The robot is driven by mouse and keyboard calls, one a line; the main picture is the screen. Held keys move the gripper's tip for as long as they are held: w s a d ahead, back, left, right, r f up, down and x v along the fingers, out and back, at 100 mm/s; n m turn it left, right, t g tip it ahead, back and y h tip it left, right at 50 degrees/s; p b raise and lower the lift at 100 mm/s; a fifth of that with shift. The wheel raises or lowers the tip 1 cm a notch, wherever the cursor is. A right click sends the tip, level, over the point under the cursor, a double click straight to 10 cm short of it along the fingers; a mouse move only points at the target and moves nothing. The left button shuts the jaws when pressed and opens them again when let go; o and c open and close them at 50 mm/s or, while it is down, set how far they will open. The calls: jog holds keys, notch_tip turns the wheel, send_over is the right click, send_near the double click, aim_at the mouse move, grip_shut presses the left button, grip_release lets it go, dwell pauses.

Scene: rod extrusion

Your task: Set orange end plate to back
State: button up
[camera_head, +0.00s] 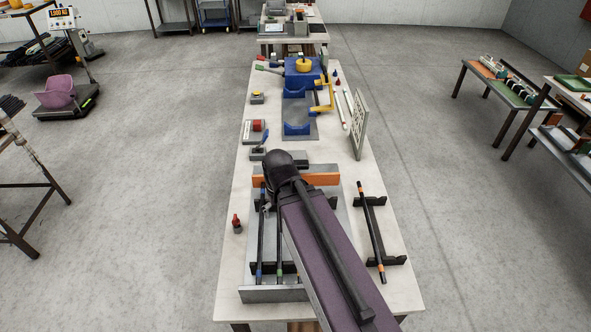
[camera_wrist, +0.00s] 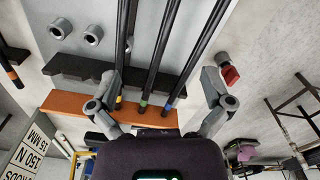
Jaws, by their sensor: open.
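The orange end plate (camera_head: 322,179) stands crosswise near the far end of the grey rod fixture (camera_head: 274,294), partly hidden by my arm in the head view. In the wrist view the orange end plate (camera_wrist: 67,106) runs sideways past the rod ends, its right part near my gripper. My gripper (camera_wrist: 160,78) is open, its two fingers spread apart with the plate and rods showing in the gap. Black rods with yellow, green and blue bands (camera_wrist: 144,102) meet the plate. I cannot tell whether a finger touches the plate.
A black rod with orange bands (camera_head: 371,230) lies on black supports at right. A red-topped part (camera_head: 237,224) stands left of the fixture. A blue machine (camera_head: 302,72) and a white sign panel (camera_head: 359,125) stand farther back. Bare table shows at the left edge.

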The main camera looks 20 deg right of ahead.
dwell(0.4)
jog(key=c, duration=0.5)
notch_tip(320, 180, up, 9)
jog(key=n+p, duration=0.9)
jog(key=n, duration=0.5)
send_over(295, 164)
jog(key=shift+w+d+r, duration=0.2)
jog(key=shift+d, duration=0.1)
jog(key=shift+f, duration=0.25)
notch_tip(295, 164, down, 13)
jog(key=b, duration=1.3)
jog(key=shift+f, duration=0.2)
